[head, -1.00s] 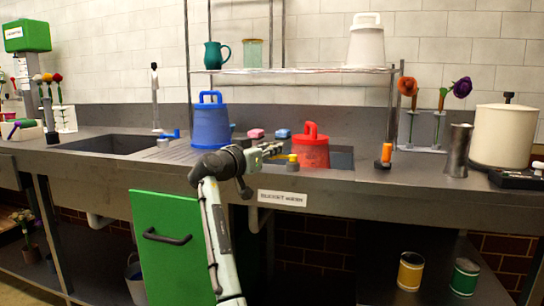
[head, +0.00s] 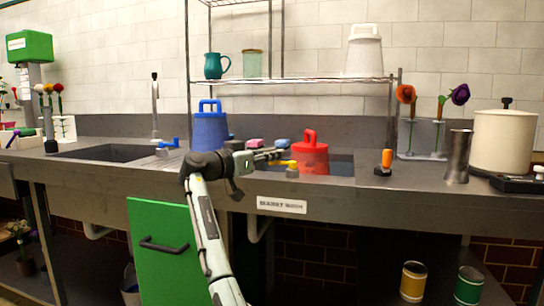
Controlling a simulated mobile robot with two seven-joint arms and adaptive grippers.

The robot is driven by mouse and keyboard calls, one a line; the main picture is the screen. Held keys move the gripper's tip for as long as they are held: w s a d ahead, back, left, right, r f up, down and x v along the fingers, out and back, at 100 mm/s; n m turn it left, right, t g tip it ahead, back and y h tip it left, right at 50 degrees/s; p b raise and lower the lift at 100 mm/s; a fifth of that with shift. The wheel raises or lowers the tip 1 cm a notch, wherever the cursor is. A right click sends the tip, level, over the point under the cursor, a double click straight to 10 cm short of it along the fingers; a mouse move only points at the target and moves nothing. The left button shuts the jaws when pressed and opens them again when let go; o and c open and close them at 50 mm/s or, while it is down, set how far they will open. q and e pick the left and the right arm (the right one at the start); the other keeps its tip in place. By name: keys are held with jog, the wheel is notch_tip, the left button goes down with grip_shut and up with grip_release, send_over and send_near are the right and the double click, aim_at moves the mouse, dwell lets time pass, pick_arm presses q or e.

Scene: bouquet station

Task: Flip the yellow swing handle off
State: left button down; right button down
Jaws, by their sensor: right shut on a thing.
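The yellow swing handle (head: 283,163) sits on a small grey valve base (head: 292,172) at the counter's front edge, beside the red bucket. The handle points left from the base. My right gripper (head: 277,155) is at the handle, with its fingers pointing right. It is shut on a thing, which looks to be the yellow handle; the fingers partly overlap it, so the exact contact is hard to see. A similar blue handle (head: 169,143) sits on another grey base farther left. My left gripper is not in view.
The red bucket (head: 311,158) stands just right of my gripper; a blue bucket (head: 210,131) stands behind my arm. An orange-topped handle (head: 386,160) and a metal vase (head: 458,157) stand to the right. A green cabinet door (head: 160,255) hangs below the counter.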

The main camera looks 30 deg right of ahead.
jog(key=c, duration=1.5)
grip_release()
jog(key=shift+o, duration=0.2)
jog(key=shift+a, duration=0.1)
jog(key=v, duration=1.1)
jog(key=shift+a, duration=0.4)
jog(key=shift+s, duration=0.1)
